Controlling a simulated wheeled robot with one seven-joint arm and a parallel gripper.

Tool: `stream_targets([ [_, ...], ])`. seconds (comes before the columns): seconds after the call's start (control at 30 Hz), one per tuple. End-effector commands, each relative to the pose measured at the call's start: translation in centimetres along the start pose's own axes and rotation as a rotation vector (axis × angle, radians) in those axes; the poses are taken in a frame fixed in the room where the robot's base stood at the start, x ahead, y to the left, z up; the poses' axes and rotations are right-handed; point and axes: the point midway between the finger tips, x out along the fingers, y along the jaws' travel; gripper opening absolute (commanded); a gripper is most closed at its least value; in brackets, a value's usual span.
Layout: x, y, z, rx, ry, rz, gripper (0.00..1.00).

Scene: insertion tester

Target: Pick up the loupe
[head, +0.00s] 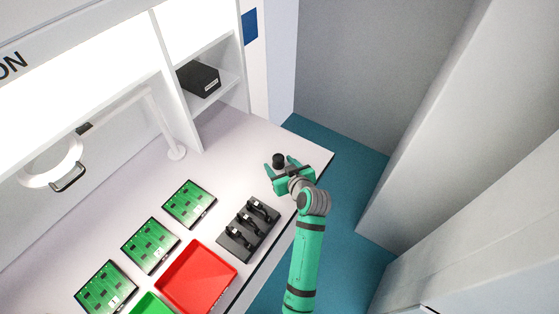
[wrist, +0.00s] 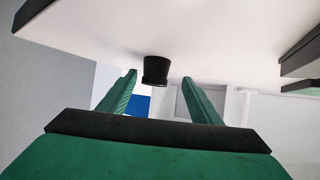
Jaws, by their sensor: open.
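The loupe (head: 278,160) is a small black cylinder standing on the white bench near its right end. In the wrist view the loupe (wrist: 156,70) is a dark tapered cup shape, seen just beyond and between the fingertips. My green gripper (head: 280,168) is open and empty, with one finger on each side of the line to the loupe. In the wrist view my gripper (wrist: 160,76) shows clear gaps between both fingers and the loupe. I cannot tell exactly how far the loupe is from the fingertips.
A black fixture (head: 248,230) with several clamps stands on the bench left of my arm. Several green circuit boards (head: 150,245), a red tray (head: 196,278) and a green tray (head: 152,305) lie further left. A ring lamp (head: 50,165) hangs at the left. The bench around the loupe is clear.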

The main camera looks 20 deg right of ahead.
Motion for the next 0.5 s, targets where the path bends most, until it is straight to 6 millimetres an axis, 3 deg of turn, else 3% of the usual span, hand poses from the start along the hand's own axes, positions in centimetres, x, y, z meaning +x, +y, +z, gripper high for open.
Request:
stream_targets([
  [0.2,1.9,0.7,0.1,0.006,0.001,0.010,0.58],
  [0.43,2.0,0.7,0.1,0.006,0.001,0.010,0.58],
  [0.47,2.0,0.7,0.1,0.006,0.001,0.009,0.56],
  [0.5,2.0,0.7,0.1,0.006,0.001,0.009,0.46],
])
